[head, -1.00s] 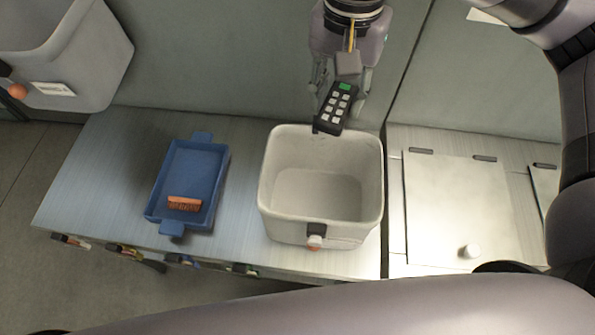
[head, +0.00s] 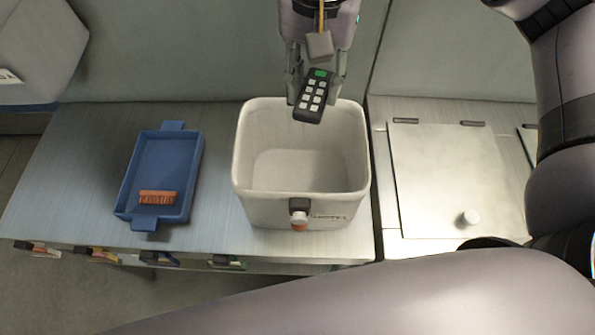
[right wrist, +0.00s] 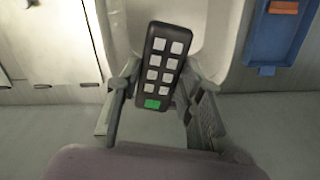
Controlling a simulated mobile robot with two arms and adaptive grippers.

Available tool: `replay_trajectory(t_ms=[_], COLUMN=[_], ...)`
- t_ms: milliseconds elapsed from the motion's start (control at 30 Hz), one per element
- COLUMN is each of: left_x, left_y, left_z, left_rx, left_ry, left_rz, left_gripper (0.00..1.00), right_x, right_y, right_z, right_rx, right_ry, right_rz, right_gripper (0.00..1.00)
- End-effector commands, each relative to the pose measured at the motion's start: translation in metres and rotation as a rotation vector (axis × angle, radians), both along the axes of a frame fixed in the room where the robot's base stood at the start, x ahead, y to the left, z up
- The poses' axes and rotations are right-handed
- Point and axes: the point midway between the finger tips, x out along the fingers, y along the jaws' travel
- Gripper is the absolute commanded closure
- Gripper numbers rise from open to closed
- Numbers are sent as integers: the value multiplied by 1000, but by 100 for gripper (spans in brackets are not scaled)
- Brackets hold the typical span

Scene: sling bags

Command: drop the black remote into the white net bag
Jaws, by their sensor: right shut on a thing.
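The black remote (head: 313,97), with pale buttons and one green button, is held in my right gripper (head: 316,84). Its lower end overlaps the back rim of the white bag (head: 253,180) in the head view. The bag is a wide, open-topped white container standing on the bench, and its visible inside looks empty. In the right wrist view the remote (right wrist: 163,68) sits between the fingers of my right gripper (right wrist: 162,88), with the white bag (right wrist: 218,35) behind it. My left gripper is out of view.
A blue tray (head: 128,190) with an orange brush (head: 158,197) lies left of the bag. A pale panel with a white knob (head: 470,217) is at right. A grey-white container (head: 40,45) is at upper left. My own arm links cross the right and bottom.

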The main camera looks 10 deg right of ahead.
Motion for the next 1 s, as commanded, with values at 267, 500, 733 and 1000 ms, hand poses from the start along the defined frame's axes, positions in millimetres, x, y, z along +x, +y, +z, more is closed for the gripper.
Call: replay_trajectory(t_ms=[267,500,733,1000], left_x=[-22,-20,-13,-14], left_y=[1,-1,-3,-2], left_z=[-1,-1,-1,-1], left_rx=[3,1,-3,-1], left_ry=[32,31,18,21], left_rz=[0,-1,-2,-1], left_gripper=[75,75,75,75], right_x=[0,0,0,1], right_y=[0,0,0,1], right_z=[1,0,2,41], right_rx=[0,0,0,1], right_ry=[0,0,-1,-5], right_rz=[0,0,0,0], right_gripper=[52,42,42,42])
